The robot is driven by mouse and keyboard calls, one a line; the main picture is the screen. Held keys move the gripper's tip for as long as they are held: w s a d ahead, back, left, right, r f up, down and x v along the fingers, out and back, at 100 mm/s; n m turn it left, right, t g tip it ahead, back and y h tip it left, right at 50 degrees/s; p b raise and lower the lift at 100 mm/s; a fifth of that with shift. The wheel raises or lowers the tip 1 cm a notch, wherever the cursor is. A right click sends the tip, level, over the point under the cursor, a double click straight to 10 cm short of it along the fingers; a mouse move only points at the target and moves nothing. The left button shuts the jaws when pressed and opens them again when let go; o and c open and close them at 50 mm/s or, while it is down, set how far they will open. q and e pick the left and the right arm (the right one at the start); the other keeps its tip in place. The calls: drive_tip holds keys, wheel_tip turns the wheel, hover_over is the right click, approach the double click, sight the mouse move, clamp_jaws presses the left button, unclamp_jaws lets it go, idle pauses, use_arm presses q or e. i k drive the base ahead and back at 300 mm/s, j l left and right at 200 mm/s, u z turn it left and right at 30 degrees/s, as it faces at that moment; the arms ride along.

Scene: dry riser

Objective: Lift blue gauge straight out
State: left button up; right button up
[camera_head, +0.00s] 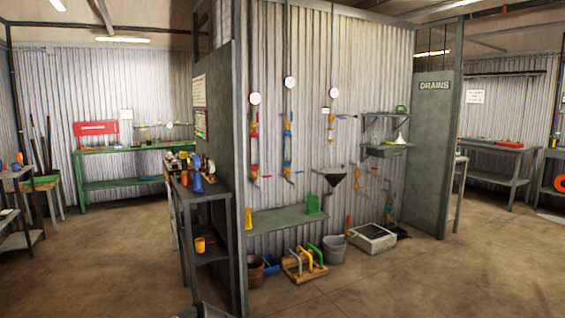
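Several vertical riser assemblies hang on the corrugated wall, with round white discs near their tops. The middle one has blue parts (287,138) below its white disc (290,82); this may be the blue gauge, but it is too small to tell which part is the gauge. A red-banded assembly (254,140) hangs to its left and a shorter yellow-orange one (331,126) to its right. Neither of my grippers can be made out. Only a grey shape, perhaps part of me, shows at the bottom edge.
A shelf (280,219) juts out below the risers. On the floor stand a wooden rack with coloured handles (304,266), a grey bucket (334,248) and a low basin (372,238). A cluttered dark bench (195,215) stands to the left. The front right floor is clear.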

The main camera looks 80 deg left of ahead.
sight(196, 161)
drive_tip(key=u, duration=3.15)
drive_tip(key=i+u, duration=0.15)
drive_tip(key=i, duration=0.3)
drive_tip(key=i+l+u, duration=0.15)
drive_tip(key=i, duration=0.3)
drive_tip(key=i+u, duration=0.15)
drive_tip(key=i, duration=0.3)
drive_tip(key=i+l+u, duration=0.15)
drive_tip(key=i, duration=0.3)
drive_tip(key=l, duration=0.1)
